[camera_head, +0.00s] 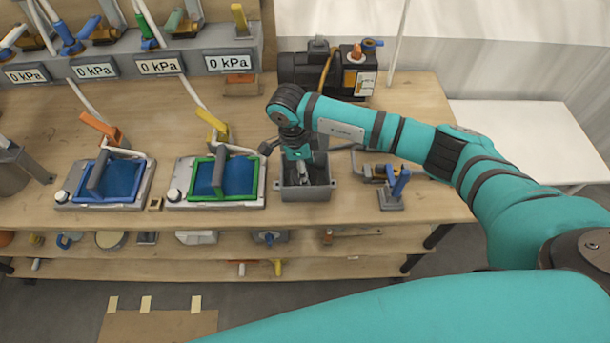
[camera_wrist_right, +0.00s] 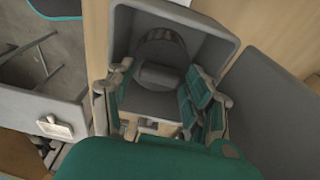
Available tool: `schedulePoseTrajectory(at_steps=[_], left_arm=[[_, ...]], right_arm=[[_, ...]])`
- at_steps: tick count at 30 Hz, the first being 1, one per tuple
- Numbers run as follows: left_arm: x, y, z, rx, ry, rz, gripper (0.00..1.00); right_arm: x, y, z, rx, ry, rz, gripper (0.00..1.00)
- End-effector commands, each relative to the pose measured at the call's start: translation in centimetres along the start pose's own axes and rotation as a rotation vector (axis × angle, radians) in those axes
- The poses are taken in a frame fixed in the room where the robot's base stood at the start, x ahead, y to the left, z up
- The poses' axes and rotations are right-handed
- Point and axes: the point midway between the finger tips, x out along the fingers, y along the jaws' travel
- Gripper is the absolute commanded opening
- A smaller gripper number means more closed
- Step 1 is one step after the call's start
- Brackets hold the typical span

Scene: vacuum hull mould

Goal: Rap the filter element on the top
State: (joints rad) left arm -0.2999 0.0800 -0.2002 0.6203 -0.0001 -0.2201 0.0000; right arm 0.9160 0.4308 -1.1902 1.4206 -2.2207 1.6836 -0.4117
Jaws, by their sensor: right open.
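A grey open-topped box (camera_head: 306,193) stands near the table's front edge in the head view. It also shows in the right wrist view (camera_wrist_right: 122,38). Inside it is a dark round part with a ribbed rim, apparently the filter element (camera_wrist_right: 160,44), with a grey bar-like piece across its near side. My right gripper (camera_head: 303,176) points down into the box mouth. In the right wrist view its fingers (camera_wrist_right: 160,95) are apart, on either side of the grey piece, with nothing clearly held. Whether they touch anything I cannot tell. My left gripper is not in view.
Two moulds with blue (camera_head: 112,181) and green (camera_head: 218,186) frames lie left of the box. A blue-handled fitting (camera_head: 393,190) stands to its right. A dark pump (camera_head: 310,70) is behind. Gauges read 0 kPa. A white table (camera_head: 520,140) is at right.

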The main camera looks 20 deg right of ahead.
Motion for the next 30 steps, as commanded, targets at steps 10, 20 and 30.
schedulePoseTrajectory(at_steps=[10,20,30], left_arm=[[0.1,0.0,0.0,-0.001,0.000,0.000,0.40],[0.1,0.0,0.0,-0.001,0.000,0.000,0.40],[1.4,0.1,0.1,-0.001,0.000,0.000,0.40]], right_arm=[[0.0,0.0,0.0,0.000,0.000,0.000,0.29],[0.0,0.0,0.0,0.000,0.000,0.001,0.07],[-3.9,-0.1,-0.5,-0.001,-0.003,-0.005,0.07]])
